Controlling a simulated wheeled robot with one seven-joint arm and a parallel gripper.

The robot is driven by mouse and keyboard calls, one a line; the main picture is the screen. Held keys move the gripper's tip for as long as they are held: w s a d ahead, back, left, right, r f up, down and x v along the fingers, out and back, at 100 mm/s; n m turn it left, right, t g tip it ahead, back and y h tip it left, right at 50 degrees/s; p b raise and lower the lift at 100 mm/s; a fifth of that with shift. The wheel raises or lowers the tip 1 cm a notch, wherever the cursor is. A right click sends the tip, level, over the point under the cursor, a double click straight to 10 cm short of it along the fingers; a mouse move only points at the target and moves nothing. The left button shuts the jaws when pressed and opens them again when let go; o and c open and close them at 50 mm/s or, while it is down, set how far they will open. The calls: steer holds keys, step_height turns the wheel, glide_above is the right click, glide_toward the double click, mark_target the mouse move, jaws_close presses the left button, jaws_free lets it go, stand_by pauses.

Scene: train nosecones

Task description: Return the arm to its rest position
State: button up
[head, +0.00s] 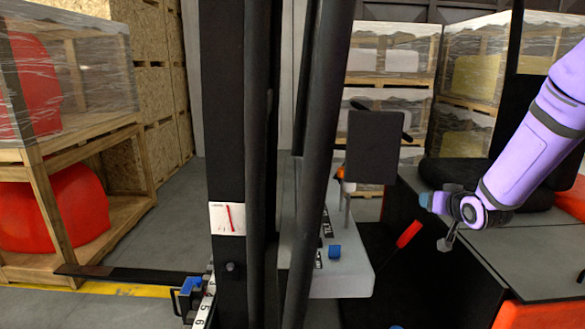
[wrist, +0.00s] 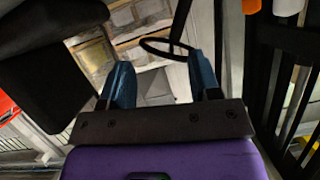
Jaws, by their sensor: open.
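My purple arm reaches in from the right of the head view, with my gripper (head: 428,200) at its lower left end, above the dark vehicle body. In the wrist view my gripper (wrist: 163,75) shows two blue fingers spread apart with nothing between them. A black steering wheel (wrist: 166,48) appears beyond the fingertips in the wrist view, apart from them as far as I can tell. No object is held.
Black mast uprights (head: 226,130) block the middle of the head view. A grey console (head: 340,278), a red lever (head: 408,234) and a black seat (head: 465,172) lie near my arm. Wooden crates with red nosecones (head: 50,212) stand left; wrapped crates (head: 390,52) stand behind.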

steer(key=s+a+r+g+h, duration=0.1)
steer(key=s+a+r+g, duration=0.1)
steer(key=s+r, duration=0.55)
steer(key=s+a+r+g, duration=0.2)
steer(key=s, duration=0.8)
steer(key=s+a+r+g, duration=0.1)
steer(key=s+r+g, duration=0.1)
steer(key=s, duration=0.8)
steer(key=s+a+r+n+g, duration=0.1)
steer(key=s+a+r+g, duration=0.1)
steer(key=s, duration=0.7)
steer(key=shift+s+a+r, duration=0.3)
steer(key=shift+s+r, duration=0.1)
steer(key=shift+r, duration=0.35)
